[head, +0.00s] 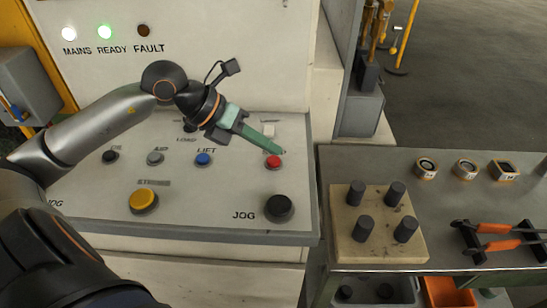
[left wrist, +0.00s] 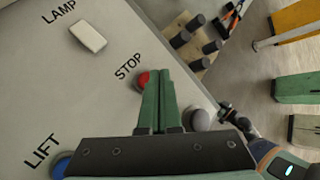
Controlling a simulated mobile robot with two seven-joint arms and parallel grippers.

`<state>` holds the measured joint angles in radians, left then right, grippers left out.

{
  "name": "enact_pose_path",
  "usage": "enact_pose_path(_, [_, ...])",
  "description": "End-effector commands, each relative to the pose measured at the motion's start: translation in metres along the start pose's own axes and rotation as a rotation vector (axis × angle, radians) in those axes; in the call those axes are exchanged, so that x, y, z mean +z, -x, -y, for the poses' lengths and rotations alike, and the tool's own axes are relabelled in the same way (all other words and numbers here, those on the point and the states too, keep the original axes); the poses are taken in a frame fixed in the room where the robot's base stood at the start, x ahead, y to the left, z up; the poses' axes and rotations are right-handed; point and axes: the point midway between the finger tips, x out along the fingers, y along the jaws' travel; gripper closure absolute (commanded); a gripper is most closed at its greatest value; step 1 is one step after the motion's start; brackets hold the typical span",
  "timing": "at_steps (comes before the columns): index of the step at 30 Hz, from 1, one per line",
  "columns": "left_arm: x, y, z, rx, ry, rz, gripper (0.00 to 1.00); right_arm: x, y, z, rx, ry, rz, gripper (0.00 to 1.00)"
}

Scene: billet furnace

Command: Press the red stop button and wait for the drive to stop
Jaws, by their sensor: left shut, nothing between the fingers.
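The red stop button (head: 273,161) sits on the right part of the sloped control panel (head: 215,190). My left gripper (head: 279,150) is shut and empty, with its green fingers reaching down to the right and the tips just over the button's far side. In the left wrist view the red button (left wrist: 143,79), beside the word STOP, is partly covered by the fingertips (left wrist: 161,75). I cannot tell whether they touch it. My right gripper does not show clearly.
Nearby are the blue LIFT button (head: 203,159), a grey button (head: 155,158), a yellow button (head: 143,201), the black JOG button (head: 279,208) and a white LAMP switch (left wrist: 88,36). A bench (head: 400,165) at right holds a pegged block (head: 345,236) and orange-handled tools (head: 500,245).

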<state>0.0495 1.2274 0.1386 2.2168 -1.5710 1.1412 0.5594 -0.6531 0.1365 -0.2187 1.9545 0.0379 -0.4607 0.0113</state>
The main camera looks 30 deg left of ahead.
Motion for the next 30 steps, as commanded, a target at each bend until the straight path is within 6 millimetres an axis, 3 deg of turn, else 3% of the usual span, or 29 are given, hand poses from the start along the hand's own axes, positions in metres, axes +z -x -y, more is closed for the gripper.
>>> enact_pose_path(30, [-0.0027, -0.0037, -0.0027, 0.000, 0.000, 0.000, 1.00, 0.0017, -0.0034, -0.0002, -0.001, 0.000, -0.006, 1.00])
